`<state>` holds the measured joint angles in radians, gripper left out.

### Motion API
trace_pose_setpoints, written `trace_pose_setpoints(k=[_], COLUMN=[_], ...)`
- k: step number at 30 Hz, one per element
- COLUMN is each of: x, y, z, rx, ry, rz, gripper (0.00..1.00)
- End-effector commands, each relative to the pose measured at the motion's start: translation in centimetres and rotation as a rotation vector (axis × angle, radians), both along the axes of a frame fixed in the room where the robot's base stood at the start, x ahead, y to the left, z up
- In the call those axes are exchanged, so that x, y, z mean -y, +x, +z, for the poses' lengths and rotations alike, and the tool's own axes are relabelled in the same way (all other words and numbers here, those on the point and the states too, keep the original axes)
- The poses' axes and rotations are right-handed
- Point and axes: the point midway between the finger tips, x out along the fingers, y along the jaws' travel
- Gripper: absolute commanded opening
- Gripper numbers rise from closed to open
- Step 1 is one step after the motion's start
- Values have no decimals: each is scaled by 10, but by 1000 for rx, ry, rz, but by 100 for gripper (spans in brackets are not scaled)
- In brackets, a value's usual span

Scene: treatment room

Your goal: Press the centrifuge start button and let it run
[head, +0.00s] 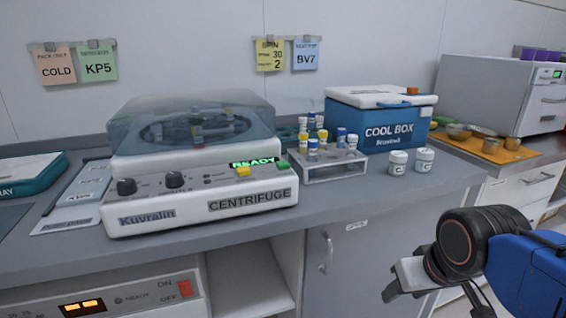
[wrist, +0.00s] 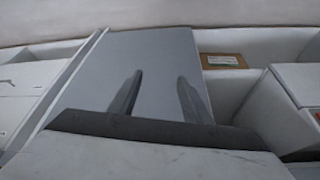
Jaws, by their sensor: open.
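The centrifuge (head: 160,212) is a white machine on the grey counter in the head view. Its clear, tinted lid (head: 135,122) is down over a rotor with tubes in it. The front panel has two black knobs, a green display (head: 253,162) reading READY, a yellow button (head: 243,171) and a small green button (head: 283,165). Which button is the start button I cannot read. My gripper is at the lower right in the head view, well apart from the centrifuge and in front of the counter. In the wrist view my gripper (wrist: 158,92) has its two fingers spread, with nothing between them.
A white rack (head: 335,171) with capped tubes stands right of the centrifuge, beside two white jars (head: 398,163) and a blue cool box (head: 375,118). Papers and a teal tray (head: 28,174) lie to the left. A cabinet door (head: 345,265) is below the counter.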

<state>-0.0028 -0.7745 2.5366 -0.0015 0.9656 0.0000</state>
Motion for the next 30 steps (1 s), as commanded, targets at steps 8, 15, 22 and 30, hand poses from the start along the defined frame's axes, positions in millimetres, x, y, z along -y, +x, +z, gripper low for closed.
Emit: trace_pose_setpoints(k=[8, 15, 22, 30], x=[0, 0, 0, 0], y=[0, 0, 0, 0], z=[0, 0, 0, 0], rx=[0, 0, 0, 0], ry=[0, 0, 0, 0], rz=[0, 0, 0, 0], gripper=[0, 0, 0, 0])
